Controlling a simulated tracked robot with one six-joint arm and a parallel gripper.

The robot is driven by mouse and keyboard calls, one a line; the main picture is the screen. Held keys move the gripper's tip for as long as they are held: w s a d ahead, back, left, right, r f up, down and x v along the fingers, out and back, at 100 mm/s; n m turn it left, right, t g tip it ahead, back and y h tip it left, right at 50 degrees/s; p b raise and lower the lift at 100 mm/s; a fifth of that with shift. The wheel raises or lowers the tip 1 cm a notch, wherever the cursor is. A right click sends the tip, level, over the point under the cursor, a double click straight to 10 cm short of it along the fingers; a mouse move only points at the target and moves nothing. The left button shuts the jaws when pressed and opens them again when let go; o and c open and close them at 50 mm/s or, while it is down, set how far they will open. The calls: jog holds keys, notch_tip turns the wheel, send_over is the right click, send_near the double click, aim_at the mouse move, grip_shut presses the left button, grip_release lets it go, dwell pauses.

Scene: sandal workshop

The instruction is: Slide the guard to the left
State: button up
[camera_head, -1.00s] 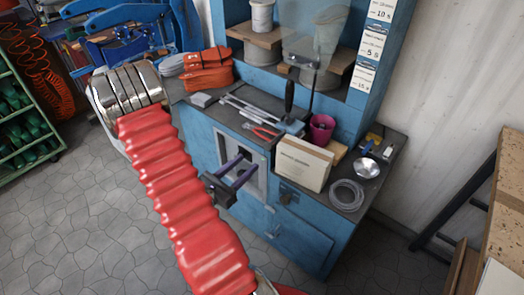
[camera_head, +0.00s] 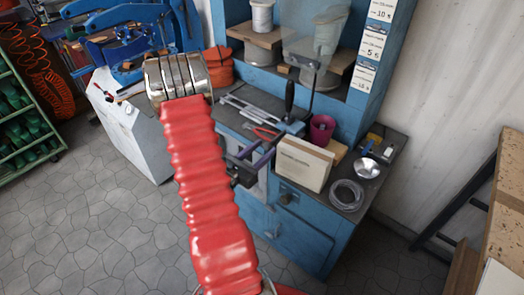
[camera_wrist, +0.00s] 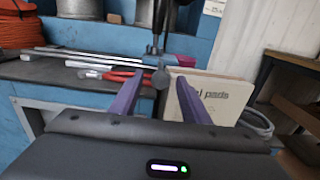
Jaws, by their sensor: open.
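The guard appears to be the clear, smoky panel (camera_head: 314,45) on a thin dark rod at the back of the blue workbench. A black upright handle (camera_head: 289,95) stands beside the rod, above a small blue base. My gripper (camera_head: 262,150) is at the bench's front edge, left of a cardboard box, with its purple fingers apart and empty. In the wrist view my gripper (camera_wrist: 160,76) points at a dark upright part with a round knob (camera_wrist: 160,77), which appears between the fingertips. I cannot tell its depth. The panel is not clear in that view.
The cardboard box (camera_head: 304,163) stands close right of my fingers. Red pliers (camera_head: 267,133) and metal rods (camera_head: 243,107) lie on the bench. A purple cup (camera_head: 322,128) and wire coil (camera_head: 347,194) are further right. Spools (camera_head: 262,15) stand on the shelf.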

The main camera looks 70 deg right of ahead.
jog(key=shift+c, duration=0.2)
grip_shut()
dwell(0.4)
